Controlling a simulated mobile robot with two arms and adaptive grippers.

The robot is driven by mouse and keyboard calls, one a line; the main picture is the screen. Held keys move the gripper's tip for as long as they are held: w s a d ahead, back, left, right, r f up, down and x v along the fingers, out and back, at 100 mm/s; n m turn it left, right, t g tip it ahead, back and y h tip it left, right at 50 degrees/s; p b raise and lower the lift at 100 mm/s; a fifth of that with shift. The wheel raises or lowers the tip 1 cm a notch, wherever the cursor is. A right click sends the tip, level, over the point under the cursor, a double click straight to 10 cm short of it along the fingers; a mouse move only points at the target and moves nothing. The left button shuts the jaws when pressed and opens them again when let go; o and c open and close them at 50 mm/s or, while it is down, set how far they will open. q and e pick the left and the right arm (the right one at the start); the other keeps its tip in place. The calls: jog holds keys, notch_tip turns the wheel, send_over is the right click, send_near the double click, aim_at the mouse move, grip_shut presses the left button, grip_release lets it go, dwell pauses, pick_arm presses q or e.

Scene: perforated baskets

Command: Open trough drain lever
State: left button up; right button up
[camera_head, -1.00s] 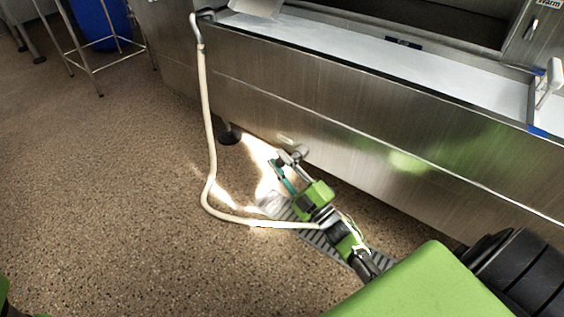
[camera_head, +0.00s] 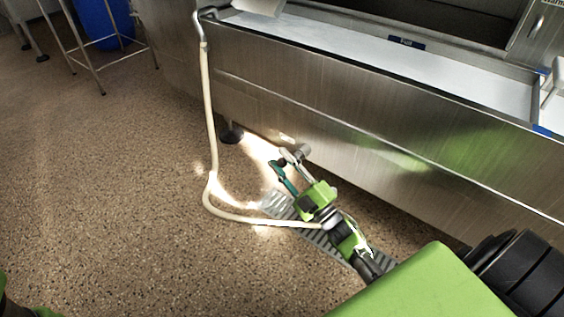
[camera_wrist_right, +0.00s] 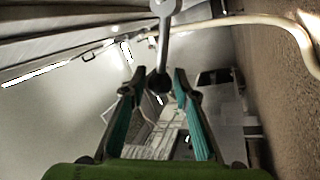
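The steel trough (camera_head: 370,115) runs along the right of the head view, its white inner surface facing up. In the head view this gripper (camera_head: 283,163) is low beside the trough's underside, near a grey metal fitting (camera_head: 302,151). My left gripper is out of view.
A cream hose (camera_head: 210,130) hangs from the trough's left corner, runs along the floor and passes behind my right arm. A floor grate (camera_head: 276,204) lies under that arm. A blue drum (camera_head: 100,25) and a metal stand (camera_head: 83,58) are at the upper left.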

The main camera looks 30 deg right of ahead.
jog(key=v, duration=1.2)
dwell(1.0)
